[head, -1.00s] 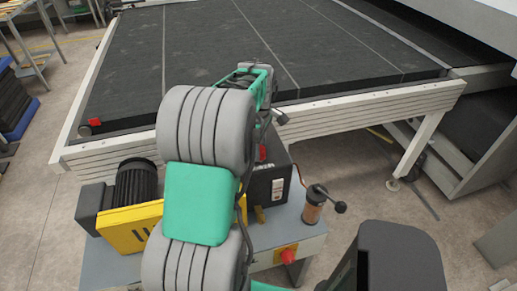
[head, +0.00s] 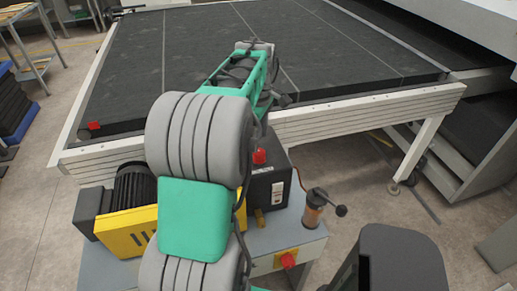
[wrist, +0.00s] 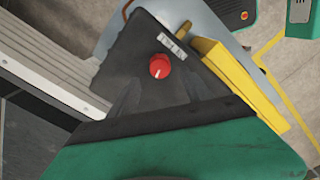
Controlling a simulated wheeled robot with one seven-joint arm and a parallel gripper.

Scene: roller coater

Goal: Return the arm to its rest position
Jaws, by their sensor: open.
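My arm shows in the head view as grey rounded joints and green links. It rises from the lower middle, and its forearm reaches forward over the front edge of the black conveyor bed (head: 120,75). In the wrist view, a green surface fills the bottom. Beyond it is a black control box (wrist: 135,50) with a red knob (wrist: 159,66). The box also shows in the head view (head: 268,192), just right of my arm.
A yellow part (head: 127,232) and a dark ribbed motor (head: 134,187) sit left of my arm on a grey-blue cart. A brown cylinder with a black-knobbed lever (head: 313,212) stands right. The conveyor's pale frame (head: 350,112) crosses ahead.

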